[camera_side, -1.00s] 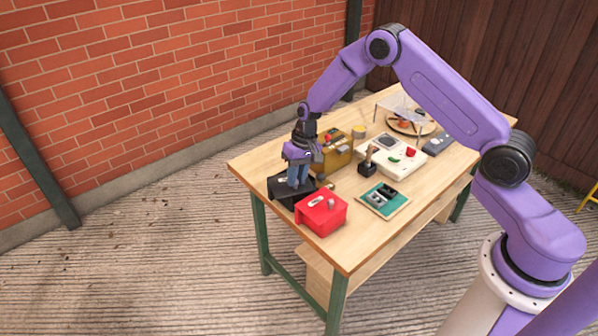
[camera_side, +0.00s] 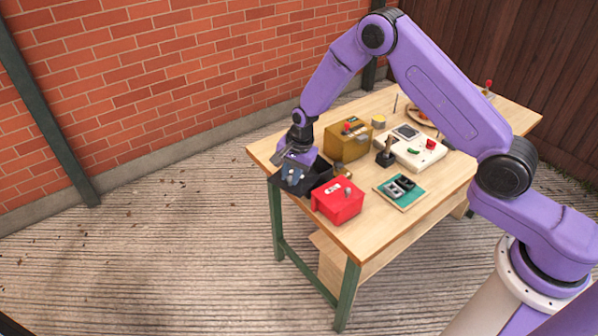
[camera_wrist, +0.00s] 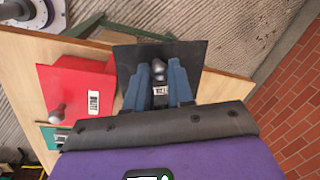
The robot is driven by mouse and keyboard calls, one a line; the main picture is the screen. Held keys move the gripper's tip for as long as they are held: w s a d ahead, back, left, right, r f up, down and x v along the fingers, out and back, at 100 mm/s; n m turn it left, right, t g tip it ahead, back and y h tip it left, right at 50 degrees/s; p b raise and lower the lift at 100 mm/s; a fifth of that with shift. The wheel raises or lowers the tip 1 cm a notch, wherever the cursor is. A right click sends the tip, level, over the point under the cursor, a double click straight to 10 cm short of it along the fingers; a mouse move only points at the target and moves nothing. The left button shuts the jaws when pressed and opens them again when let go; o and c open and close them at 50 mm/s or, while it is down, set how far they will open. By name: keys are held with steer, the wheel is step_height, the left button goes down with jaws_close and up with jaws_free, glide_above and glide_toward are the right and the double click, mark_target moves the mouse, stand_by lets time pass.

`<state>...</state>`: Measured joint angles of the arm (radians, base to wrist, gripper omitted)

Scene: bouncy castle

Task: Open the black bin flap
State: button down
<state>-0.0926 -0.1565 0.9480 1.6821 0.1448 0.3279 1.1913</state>
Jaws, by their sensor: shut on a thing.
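The black bin (camera_side: 318,174) stands at the left corner of the table, and its dark open inside shows in the side view. Its black flap (camera_wrist: 190,54) shows in the wrist view as a flat panel with a small metal knob (camera_wrist: 158,67) and a white label. The flap looks swung up and tilted away from the bin. My gripper (camera_wrist: 160,84) has its two blue fingers shut on the knob. In the side view my gripper (camera_side: 292,176) is tilted over the bin's left side and hides much of the flap.
A red bin (camera_side: 338,203), its lid shut, stands close to the right of the black bin. The table's left edge is close.

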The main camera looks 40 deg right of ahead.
steer(key=shift+w+a+m, duration=0.55)
steer(key=shift+a+m, duration=0.15)
steer(key=shift+m, duration=0.3)
steer(key=c, duration=1)
jaws_free()
steer(key=s+r, duration=0.1)
steer(key=r, duration=0.4)
steer(key=s+r, duration=0.1)
steer(key=r, duration=0.5)
steer(key=s+d+r, duration=0.1)
steer(key=r, duration=0.5)
steer(key=shift+s, duration=0.15)
